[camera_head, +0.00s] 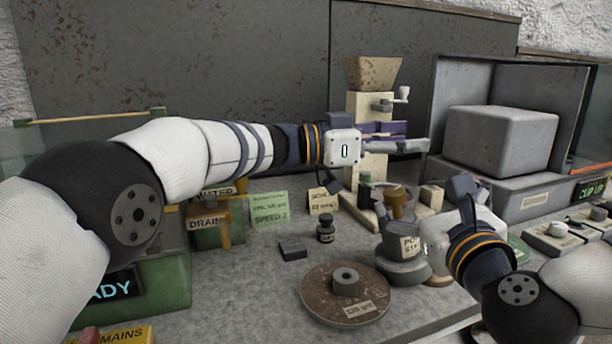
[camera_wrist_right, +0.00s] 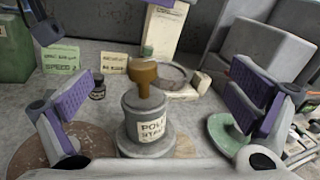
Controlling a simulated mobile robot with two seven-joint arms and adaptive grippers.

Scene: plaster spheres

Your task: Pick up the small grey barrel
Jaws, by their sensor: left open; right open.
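The likeliest small grey barrel (camera_head: 398,243) is a squat grey cylinder with a cream label, standing on a round grey base. It also shows in the right wrist view (camera_wrist_right: 143,109), upright, with a brown funnel-shaped piece (camera_wrist_right: 146,78) above it. My right gripper (camera_wrist_right: 163,72) is open and empty, its purple-padded fingers wide apart to either side of the barrel's line in that view; contact is not visible. In the head view my right gripper (camera_head: 428,206) is beside it and partly overlaps it. My left gripper (camera_head: 406,138) is open and higher, in front of the cream hopper machine.
A rusty disc (camera_head: 318,295) with a grey hub lies at the front. A dark bottle (camera_head: 326,229) and a dark block (camera_head: 293,249) stand left of the barrel. The hopper machine (camera_head: 374,74) rises behind; a grey cabinet (camera_head: 532,201) is at right. The bench's middle left is fairly clear.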

